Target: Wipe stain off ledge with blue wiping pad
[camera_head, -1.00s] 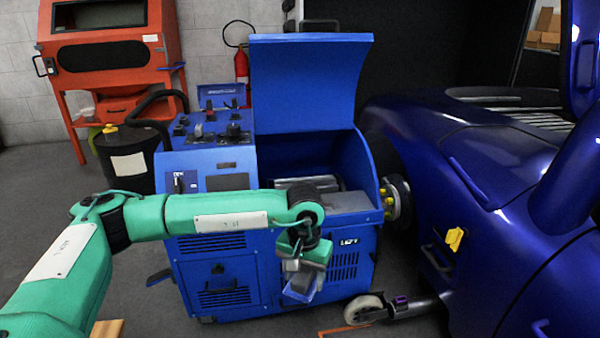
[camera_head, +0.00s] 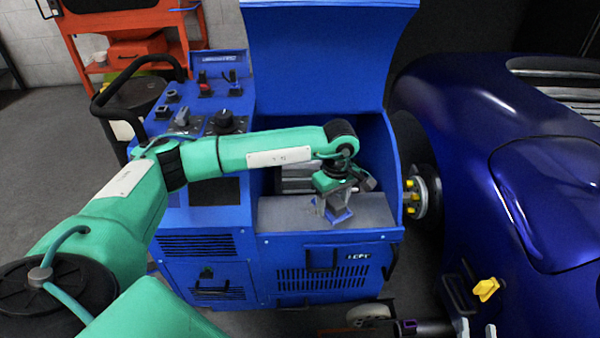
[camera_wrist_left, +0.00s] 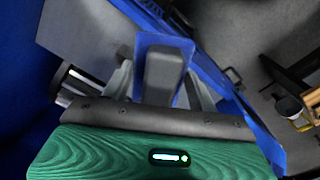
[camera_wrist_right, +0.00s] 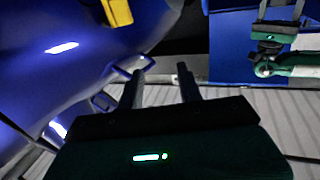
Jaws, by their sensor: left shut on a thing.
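The blue wiping pad (camera_head: 342,216) with its grey handle is in my left gripper (camera_head: 336,203), which is shut on the handle. The pad is over the grey ledge (camera_head: 285,213) on the front of the blue machine; I cannot tell whether it touches. In the left wrist view the blue pad (camera_wrist_left: 146,44) shows around the grey handle (camera_wrist_left: 165,72), between the fingers. I cannot make out a stain; the pad and gripper hide part of the ledge. My right gripper (camera_wrist_right: 163,88) is open and empty, low beside the blue car.
The machine's lid (camera_head: 325,55) stands open behind the ledge. A wheel hub (camera_head: 425,197) with yellow nuts is right of the ledge, against the blue car (camera_head: 480,130). A control panel (camera_head: 205,115) is at left, and a caster wheel (camera_head: 368,313) lies below.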

